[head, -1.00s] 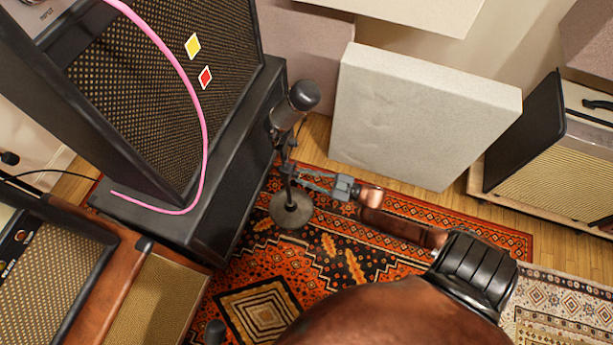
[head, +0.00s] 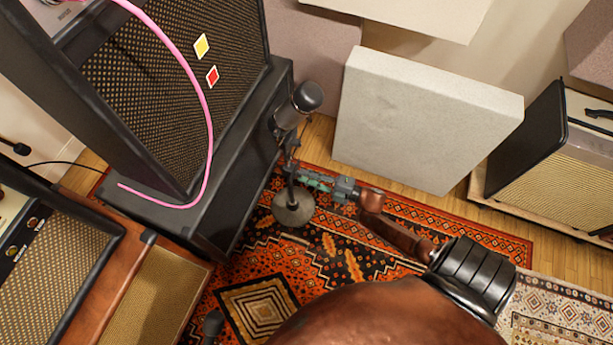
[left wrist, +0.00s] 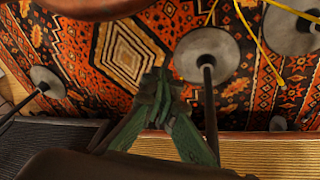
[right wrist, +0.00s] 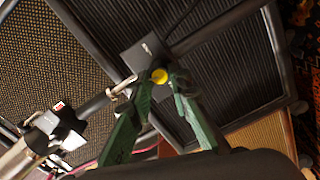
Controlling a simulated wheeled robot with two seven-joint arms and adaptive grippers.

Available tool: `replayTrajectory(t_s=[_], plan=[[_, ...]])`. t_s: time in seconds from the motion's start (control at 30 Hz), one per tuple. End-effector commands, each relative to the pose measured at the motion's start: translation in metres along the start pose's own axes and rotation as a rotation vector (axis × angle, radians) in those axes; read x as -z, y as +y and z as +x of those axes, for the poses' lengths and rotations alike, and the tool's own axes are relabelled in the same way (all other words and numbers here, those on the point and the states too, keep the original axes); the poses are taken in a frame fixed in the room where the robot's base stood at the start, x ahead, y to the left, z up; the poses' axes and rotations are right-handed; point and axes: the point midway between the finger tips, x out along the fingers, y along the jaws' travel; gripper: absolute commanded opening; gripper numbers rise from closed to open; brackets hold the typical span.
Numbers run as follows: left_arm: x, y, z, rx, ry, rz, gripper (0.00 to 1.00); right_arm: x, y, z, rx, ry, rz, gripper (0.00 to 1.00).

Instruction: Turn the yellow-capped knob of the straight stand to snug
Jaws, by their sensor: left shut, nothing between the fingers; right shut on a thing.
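The straight stand has a round grey base (head: 293,208) on the rug and a dark microphone (head: 297,106) at its top. Its yellow-capped knob (right wrist: 159,76) shows between the fingertips in the right wrist view. My right gripper (head: 297,176) reaches the stand from the right, below the microphone; it also shows in the right wrist view (right wrist: 161,80), its green fingers shut on the knob. The knob is too small to make out in the head view. My left gripper (left wrist: 158,82) is shut and empty in the left wrist view.
A black speaker cabinet (head: 175,95) with a pink cable (head: 196,85) stands close left of the stand. A pale panel (head: 425,118) leans behind it. In the left wrist view, stand bases (left wrist: 207,55) and a yellow cable (left wrist: 255,45) lie near my left gripper.

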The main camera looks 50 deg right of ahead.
Motion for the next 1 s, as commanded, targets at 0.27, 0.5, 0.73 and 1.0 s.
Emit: replayTrajectory(t_s=[0.27,0.5,0.73,1.0], plan=[[0.001,0.002,0.008,-0.007,0.015,0.0,0.0,-0.001,-0.002,-0.001,0.001,-0.006,-0.192,0.0],[0.004,0.003,0.011,-0.012,0.031,0.0,0.0,-0.001,-0.002,-0.001,0.001,-0.009,-0.285,0.0],[0.006,0.004,0.012,-0.015,0.039,0.0,0.0,0.0,-0.002,-0.001,0.002,-0.009,-0.317,0.0],[0.007,0.005,0.013,-0.016,0.041,0.001,0.0,0.0,-0.002,-0.001,0.002,-0.009,-0.32,0.0]])
